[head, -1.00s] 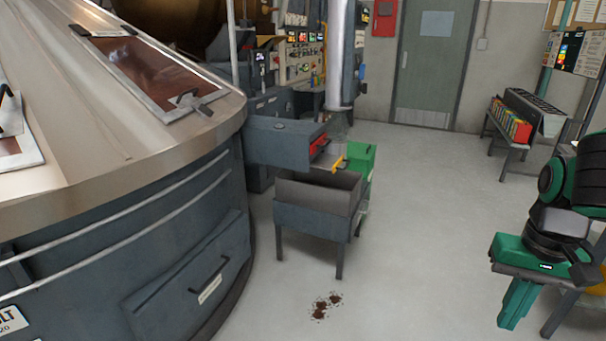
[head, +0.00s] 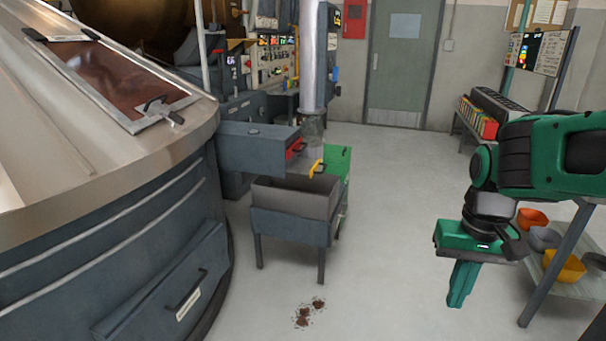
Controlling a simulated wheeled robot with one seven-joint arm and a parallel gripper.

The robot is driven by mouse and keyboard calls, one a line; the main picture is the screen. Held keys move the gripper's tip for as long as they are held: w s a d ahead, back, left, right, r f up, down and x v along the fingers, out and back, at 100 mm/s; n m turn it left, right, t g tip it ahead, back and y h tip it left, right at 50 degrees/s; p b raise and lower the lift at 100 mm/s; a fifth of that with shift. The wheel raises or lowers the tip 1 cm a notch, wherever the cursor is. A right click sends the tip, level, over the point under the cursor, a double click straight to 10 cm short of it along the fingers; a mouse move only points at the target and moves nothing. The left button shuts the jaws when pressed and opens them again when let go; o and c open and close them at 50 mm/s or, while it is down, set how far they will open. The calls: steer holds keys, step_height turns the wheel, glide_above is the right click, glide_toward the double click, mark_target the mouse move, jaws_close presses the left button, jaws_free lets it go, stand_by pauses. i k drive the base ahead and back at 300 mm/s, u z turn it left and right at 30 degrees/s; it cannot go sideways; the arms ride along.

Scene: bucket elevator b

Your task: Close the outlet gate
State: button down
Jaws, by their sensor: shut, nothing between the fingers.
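A small yellow handle (head: 316,169) shows at the foot of the grey vertical pipe (head: 312,60), above an open-topped grey bin on legs (head: 290,222). It looks like the handle of the outlet gate; the gate plate itself is too small to make out, and I cannot tell how far open it is. My gripper (head: 461,300) is green, points down and is shut and empty. It hangs over open floor to the right of the bin, well apart from the handle and nearer to me.
A large round machine (head: 110,240) with a metal top fills the left. A red-handled grey box (head: 258,148) and a green box (head: 338,170) stand close to the handle. Shelves with bowls (head: 562,268) are at right. Brown spilled bits (head: 309,313) lie on the otherwise clear floor.

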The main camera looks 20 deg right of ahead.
mark_target(300, 165)
steer(key=z, duration=0.05)
steer(key=i, duration=1.5)
